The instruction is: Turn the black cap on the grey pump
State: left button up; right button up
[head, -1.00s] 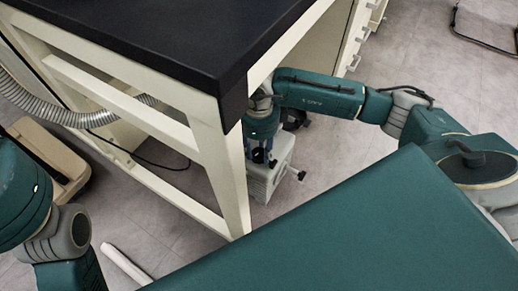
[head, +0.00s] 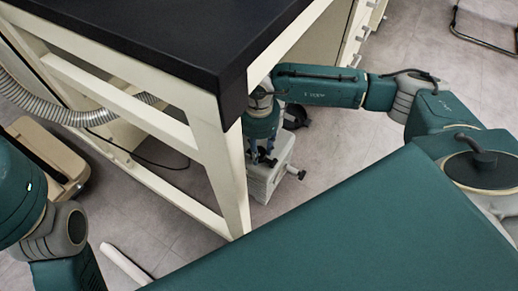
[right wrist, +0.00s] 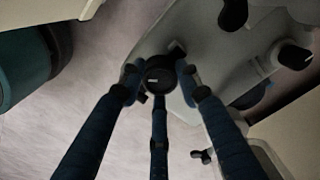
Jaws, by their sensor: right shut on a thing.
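The grey pump (head: 262,183) stands on the floor beside the table leg, under the table corner. Its body also shows in the right wrist view (right wrist: 190,32). The black cap (right wrist: 160,76) is on the pump, between my fingertips in the right wrist view. My right gripper (head: 262,160) reaches down onto the pump from above. Its blue fingers (right wrist: 160,82) are shut on the black cap. In the head view the cap is hidden by the gripper. My left gripper is out of view; only part of the left arm shows at the left.
The black-topped table (head: 170,40) with its cream frame stands close beside my right arm. Another black knob (right wrist: 295,55) is on the pump to the right of the cap. A ribbed hose (head: 45,107) and a beige unit (head: 45,160) are at the left.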

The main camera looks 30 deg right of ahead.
jog(key=n, duration=0.5)
jog(key=shift+a, duration=0.15)
dwell(0.4)
jog(key=o, duration=1.2)
jog(key=shift+b, duration=0.3)
jog(key=shift+r, duration=3.8)
